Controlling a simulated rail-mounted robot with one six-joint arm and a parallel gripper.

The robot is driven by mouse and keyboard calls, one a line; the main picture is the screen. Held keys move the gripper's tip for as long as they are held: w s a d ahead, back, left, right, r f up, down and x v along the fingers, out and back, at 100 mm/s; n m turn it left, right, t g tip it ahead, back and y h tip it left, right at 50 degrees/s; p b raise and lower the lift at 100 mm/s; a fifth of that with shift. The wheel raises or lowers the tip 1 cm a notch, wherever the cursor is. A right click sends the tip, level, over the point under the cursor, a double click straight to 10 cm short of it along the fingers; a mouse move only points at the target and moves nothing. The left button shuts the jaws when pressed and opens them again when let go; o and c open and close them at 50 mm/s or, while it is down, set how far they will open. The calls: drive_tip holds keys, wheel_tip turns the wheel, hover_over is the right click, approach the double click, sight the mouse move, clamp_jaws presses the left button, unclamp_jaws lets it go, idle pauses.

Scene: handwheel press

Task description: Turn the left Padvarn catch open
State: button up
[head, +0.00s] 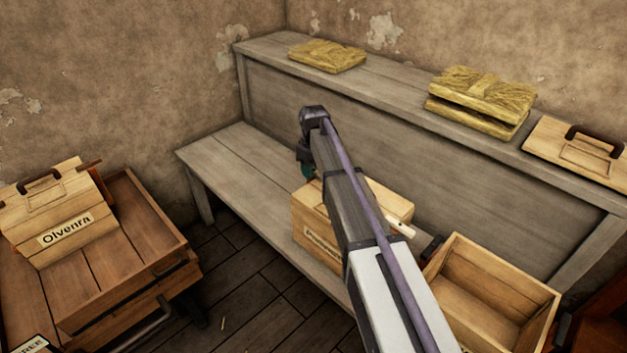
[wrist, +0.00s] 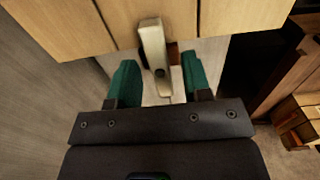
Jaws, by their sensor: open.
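The Padvarn crate (head: 306,218), a pale wooden box with a partly covered label (head: 322,243), stands on the low bench; my arm hides much of it. In the wrist view a pale catch (wrist: 152,40) lies over the crate's plank edge (wrist: 215,18), its long bar reaching down between my fingers. My gripper (wrist: 160,76) is open, with one green finger on each side of the bar. In the head view my gripper (head: 306,172) is at the crate's left end. Another pale catch (head: 402,229) shows on the right.
An open empty crate (head: 548,305) stands right of the Padvarn crate. The upper shelf (head: 385,92) holds straw pads (head: 480,95) and a handled lid (head: 570,150). At left, a cart (head: 100,270) carries the Olvenra crate (head: 60,215). The bench's left end (head: 225,160) is bare.

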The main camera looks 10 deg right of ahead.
drive_tip(key=shift+c, duration=0.3)
clamp_jaws()
